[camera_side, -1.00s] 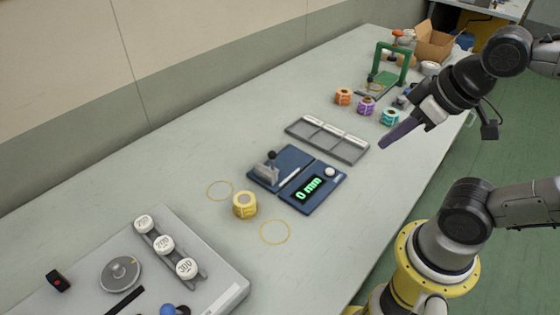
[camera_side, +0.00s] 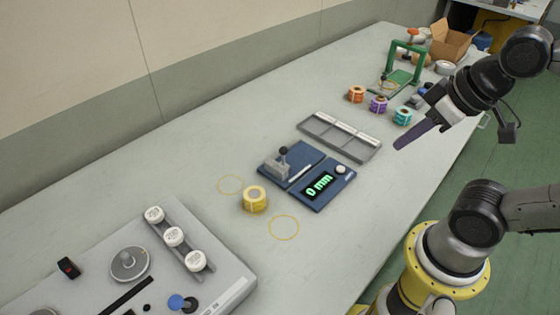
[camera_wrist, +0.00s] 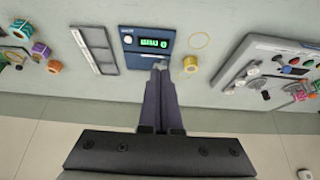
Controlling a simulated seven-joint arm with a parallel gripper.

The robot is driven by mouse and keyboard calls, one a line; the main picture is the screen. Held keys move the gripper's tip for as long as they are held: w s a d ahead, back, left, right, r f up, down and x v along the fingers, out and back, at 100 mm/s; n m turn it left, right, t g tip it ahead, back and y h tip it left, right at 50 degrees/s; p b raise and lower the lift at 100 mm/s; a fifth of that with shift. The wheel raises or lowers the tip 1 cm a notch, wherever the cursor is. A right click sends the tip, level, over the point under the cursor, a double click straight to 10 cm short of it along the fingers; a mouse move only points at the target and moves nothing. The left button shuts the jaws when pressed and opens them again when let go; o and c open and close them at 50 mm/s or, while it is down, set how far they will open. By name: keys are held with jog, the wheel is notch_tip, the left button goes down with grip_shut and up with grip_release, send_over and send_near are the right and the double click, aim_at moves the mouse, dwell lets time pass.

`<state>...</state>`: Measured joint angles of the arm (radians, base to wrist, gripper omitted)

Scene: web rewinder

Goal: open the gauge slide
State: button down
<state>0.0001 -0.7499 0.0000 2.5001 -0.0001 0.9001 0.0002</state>
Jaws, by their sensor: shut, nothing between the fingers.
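The gauge (camera_side: 330,193) is a dark blue two-part plate on the table, with a lit green display reading 0 mm. Its slide is a grey block (camera_side: 274,169) with an upright black knob (camera_side: 283,151) on the plate's left part. My gripper (camera_side: 398,147) is shut and empty, above the table and to the right of the gauge, apart from it. In the wrist view the gauge (camera_wrist: 133,62) lies beyond the shut fingertips (camera_wrist: 160,70). The fingers hide part of the gauge there, and I cannot make out the knob clearly.
A grey compartment tray (camera_side: 310,128) lies behind the gauge. A yellow roll (camera_side: 254,199) sits in front of it between two thin yellow rings. Several coloured rolls and a green frame (camera_side: 392,62) stand farther back. A grey machine (camera_side: 222,262) fills the near left.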

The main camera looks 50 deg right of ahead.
jog(key=c, duration=1.2)
grip_release()
jog(key=shift+o, duration=1.3)
jog(key=shift+s+m, duration=0.1)
jog(key=shift+m, duration=0.4)
jog(key=o, duration=0.3)
jog(key=shift+m, duration=0.9)
jog(key=w+r, duration=0.2)
jog(key=r, duration=0.1)
jog(key=shift+w+r, duration=0.1)
jog(key=shift+r, duration=0.2)
jog(key=w+r+m, duration=0.2)
jog(key=w+r, duration=0.1)
jog(key=w, duration=0.1)
jog(key=m+g, duration=0.4)
jog(key=g, duration=0.2)
send_over(283, 148)
notch_tip(283, 148, down, 12)
notch_tip(283, 148, down, 14)
jog(key=shift+d+r, duration=0.1)
jog(key=shift+r, duration=0.15)
